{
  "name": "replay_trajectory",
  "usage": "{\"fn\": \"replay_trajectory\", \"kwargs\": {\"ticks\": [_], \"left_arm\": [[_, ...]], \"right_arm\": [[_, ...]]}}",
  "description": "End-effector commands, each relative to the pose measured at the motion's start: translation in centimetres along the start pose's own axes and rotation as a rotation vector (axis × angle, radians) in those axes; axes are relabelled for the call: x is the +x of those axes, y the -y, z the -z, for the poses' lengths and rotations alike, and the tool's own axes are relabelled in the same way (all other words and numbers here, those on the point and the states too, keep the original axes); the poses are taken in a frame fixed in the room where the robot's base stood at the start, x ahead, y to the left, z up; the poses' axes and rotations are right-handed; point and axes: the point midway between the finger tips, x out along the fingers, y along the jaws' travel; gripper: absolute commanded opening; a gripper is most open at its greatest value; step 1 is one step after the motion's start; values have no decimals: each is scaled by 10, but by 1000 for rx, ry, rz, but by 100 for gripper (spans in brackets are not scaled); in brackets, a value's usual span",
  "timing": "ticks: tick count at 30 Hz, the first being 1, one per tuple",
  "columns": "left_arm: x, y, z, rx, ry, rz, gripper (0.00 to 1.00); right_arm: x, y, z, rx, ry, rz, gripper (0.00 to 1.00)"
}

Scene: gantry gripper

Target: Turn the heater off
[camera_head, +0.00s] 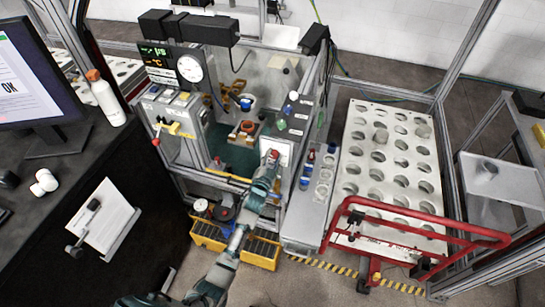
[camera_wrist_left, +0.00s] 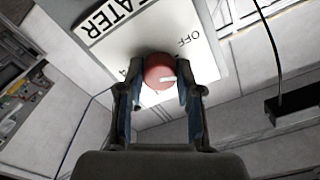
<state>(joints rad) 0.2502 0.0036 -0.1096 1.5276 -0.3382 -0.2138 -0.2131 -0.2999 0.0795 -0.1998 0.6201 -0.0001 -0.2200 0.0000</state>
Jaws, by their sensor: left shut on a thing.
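The heater knob (camera_wrist_left: 159,72) is round and red with a small white pointer mark. It sits on a white panel (camera_wrist_left: 118,48) lettered "HEATER" and "OFF" in the left wrist view. The pointer aims to the right in that view, below the "OFF" label. My left gripper (camera_wrist_left: 158,88) has a finger on each side of the knob and is shut on it. In the head view the left gripper (camera_head: 268,166) is at the panel on the front right of the framed machine, with the red knob (camera_head: 274,154) at its tip. My right gripper is not in view.
A red tubular handle (camera_head: 420,218) and a white board with round holes (camera_head: 400,160) stand to the right. A yellow crate (camera_head: 262,252) is on the floor below the machine. A dark desk with a monitor (camera_head: 35,75) and a white bottle (camera_head: 106,98) is at left.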

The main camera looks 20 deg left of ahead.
Motion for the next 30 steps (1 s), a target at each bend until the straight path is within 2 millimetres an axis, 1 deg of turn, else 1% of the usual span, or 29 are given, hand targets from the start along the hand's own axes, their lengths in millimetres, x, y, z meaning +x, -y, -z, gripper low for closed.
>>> {"fn": "replay_trajectory", "kwargs": {"ticks": [1,6,15,21,30], "left_arm": [[-2,-5,-5,-44,14,-9,0],[-2,-5,-5,-178,16,-9,0],[-2,-5,-6,-336,16,-7,0],[-2,-5,-6,-383,17,-7,0],[-2,-5,-6,-395,16,-7,0]], "right_arm": [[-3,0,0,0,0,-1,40],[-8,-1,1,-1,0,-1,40],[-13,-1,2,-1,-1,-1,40],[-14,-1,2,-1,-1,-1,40],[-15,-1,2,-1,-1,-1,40]]}}
